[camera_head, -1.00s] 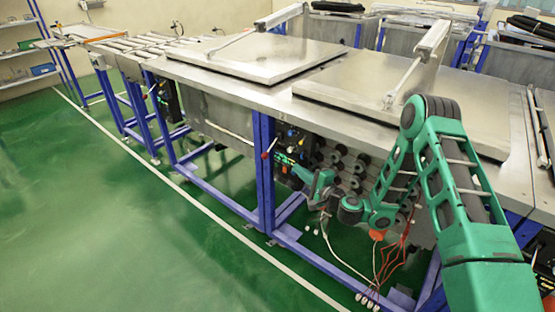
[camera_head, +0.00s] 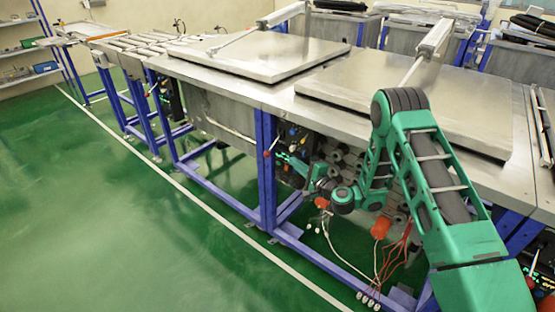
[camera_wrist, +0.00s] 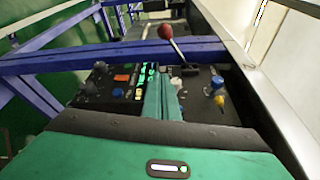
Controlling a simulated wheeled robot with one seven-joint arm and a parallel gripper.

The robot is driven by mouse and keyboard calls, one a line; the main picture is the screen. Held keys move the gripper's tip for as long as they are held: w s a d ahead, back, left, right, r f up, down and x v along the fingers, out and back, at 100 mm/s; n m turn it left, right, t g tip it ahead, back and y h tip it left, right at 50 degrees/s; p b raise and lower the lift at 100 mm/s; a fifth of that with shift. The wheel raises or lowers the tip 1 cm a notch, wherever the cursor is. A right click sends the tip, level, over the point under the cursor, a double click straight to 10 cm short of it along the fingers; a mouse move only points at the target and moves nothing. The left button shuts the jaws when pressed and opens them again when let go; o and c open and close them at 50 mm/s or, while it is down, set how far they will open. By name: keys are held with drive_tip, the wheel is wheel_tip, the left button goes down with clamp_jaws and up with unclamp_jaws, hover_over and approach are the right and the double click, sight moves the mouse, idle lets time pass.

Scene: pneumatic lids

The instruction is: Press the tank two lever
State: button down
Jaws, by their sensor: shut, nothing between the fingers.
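A lever with a red ball knob (camera_wrist: 166,31) and a dark shaft stands out from the control panel (camera_wrist: 119,85) in the wrist view. In the head view its red knob (camera_head: 266,154) shows beside the blue post below the worktop. I see no label saying which tank it serves. My gripper (camera_wrist: 164,80) is shut and empty, in front of the panel. Its fingers lie below the knob in the wrist view, with a visible gap. In the head view my gripper (camera_head: 285,159) is just right of the lever, and my wrist hides part of the panel.
Two flat metal lids, left (camera_head: 238,54) and right (camera_head: 425,95), lie down on the steel worktop (camera_head: 275,96). A blue frame post (camera_head: 264,185) stands beside the panel. Loose cables (camera_head: 343,263) hang below my arm. The green floor at left is clear.

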drive_tip(key=x, duration=0.5)
drive_tip(key=shift+w+a+r, duration=0.1)
drive_tip(key=shift+w+a, duration=0.15)
drive_tip(key=shift+a, duration=0.15)
drive_tip(key=shift+s+a+r, duration=0.1)
drive_tip(key=shift+s+a, duration=0.15)
drive_tip(key=shift+a, duration=0.3)
drive_tip(key=shift+s+a+r, duration=0.1)
drive_tip(key=shift+s+a, duration=0.1)
drive_tip(key=shift+a, duration=0.35)
drive_tip(key=shift+s+a+r, duration=0.1)
drive_tip(key=shift+s+a, duration=0.15)
drive_tip(key=shift+a, duration=0.35)
drive_tip(key=shift+r, duration=0.1)
drive_tip(key=shift+s+r+m, duration=0.1)
drive_tip(key=shift+r+m, duration=0.05)
drive_tip(key=shift+m, duration=0.25)
